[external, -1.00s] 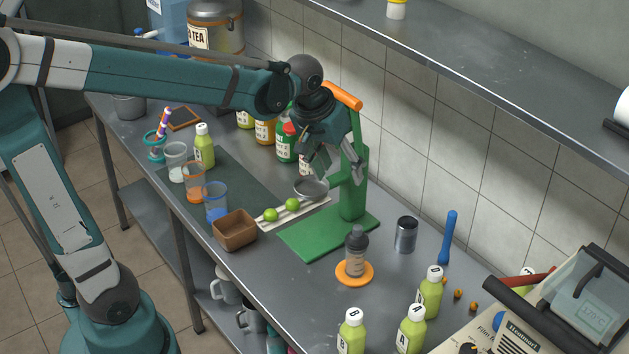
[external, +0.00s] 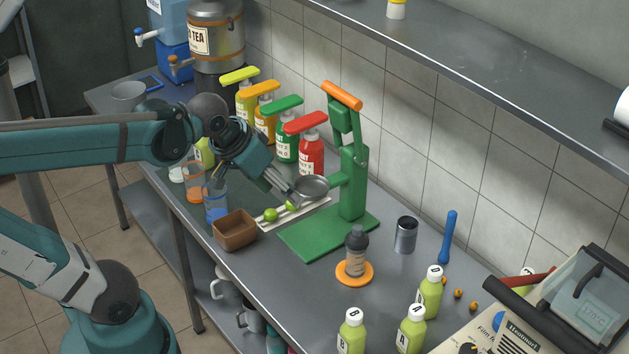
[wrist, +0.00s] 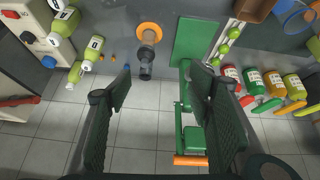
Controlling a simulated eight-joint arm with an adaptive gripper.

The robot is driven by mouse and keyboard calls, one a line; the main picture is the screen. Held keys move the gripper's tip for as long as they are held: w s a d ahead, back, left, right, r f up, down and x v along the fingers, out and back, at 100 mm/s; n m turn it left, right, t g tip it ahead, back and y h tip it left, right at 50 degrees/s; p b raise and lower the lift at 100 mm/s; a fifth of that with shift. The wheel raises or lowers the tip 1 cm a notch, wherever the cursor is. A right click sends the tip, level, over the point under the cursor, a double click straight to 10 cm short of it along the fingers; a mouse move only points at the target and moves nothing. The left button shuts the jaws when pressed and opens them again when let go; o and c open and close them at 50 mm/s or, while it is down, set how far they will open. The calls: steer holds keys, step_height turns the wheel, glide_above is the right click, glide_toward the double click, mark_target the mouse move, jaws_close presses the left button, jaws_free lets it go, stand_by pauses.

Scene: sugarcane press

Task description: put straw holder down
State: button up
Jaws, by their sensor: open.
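The straw holder, a teal cup with striped straws in the earlier view, does not show now. In the external view my arm covers the place where it stood at the table's far left. My gripper (external: 285,190) is in front of the green press (external: 352,185), beside its metal bowl (external: 311,187). In the wrist view my gripper (wrist: 162,92) has its fingers spread wide with nothing between them.
Pump bottles, including a red one (external: 311,155), line the wall. A brown box (external: 235,229), limes (external: 271,214) and a blue cup (external: 216,203) stand near the front edge. A shaker (external: 356,250) stands on an orange disc.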

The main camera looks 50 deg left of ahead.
steer(key=shift+s+a+f+m+t, duration=0.1)
steer(key=shift+s+f+m+t, duration=0.2)
steer(key=shift+s, duration=0.6)
steer(key=shift+s+a+f+m+t, duration=0.1)
steer(key=shift+s+f, duration=0.25)
steer(key=shift+s, duration=0.55)
